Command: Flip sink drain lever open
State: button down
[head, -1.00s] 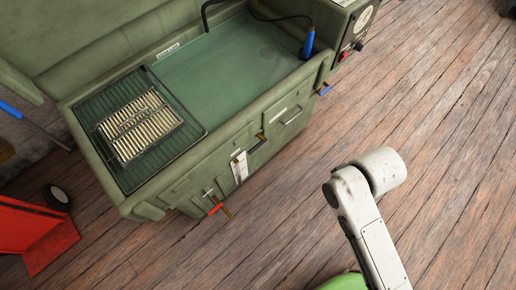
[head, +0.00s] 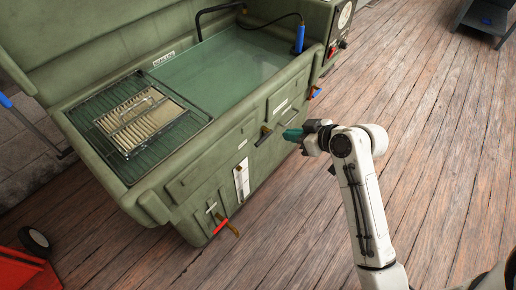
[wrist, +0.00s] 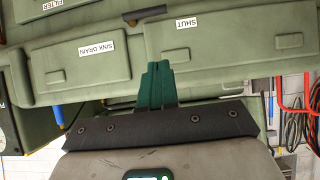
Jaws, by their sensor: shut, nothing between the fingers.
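A green parts washer fills the left of the head view. A black-handled lever on a brass valve (head: 264,136) sticks out from its front panel. In the wrist view this dark lever (wrist: 145,14) sits at the top, between a "SINK DRAIN" label (wrist: 96,45) and a "SHUT" label (wrist: 187,24). My gripper (head: 291,134) has teal fingers and is just right of the lever in the head view. In the wrist view the teal fingers (wrist: 157,68) are together and empty, pointing toward the panel, with a visible gap to the lever.
A red-handled valve (head: 220,226) is at the washer's lower left front, beside a white gauge strip (head: 241,180). A blue-handled valve (head: 315,92) is to the right. The sink basin (head: 220,70) is above. A red cart (head: 22,270) stands at lower left. The plank floor (head: 430,130) on the right is clear.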

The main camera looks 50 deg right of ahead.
send_over(267, 134)
jog(key=s+a, duration=0.3)
jog(key=a, duration=0.1)
notch_tip(267, 134, down, 6)
jog(key=shift+w+d+f+b, duration=0.1)
jog(key=shift+f+b, duration=0.1)
jog(key=shift+f, duration=0.7)
jog(key=shift+w+d+f+b, duration=0.1)
jog(key=shift+f+b, duration=0.05)
jog(key=shift+f, duration=0.75)
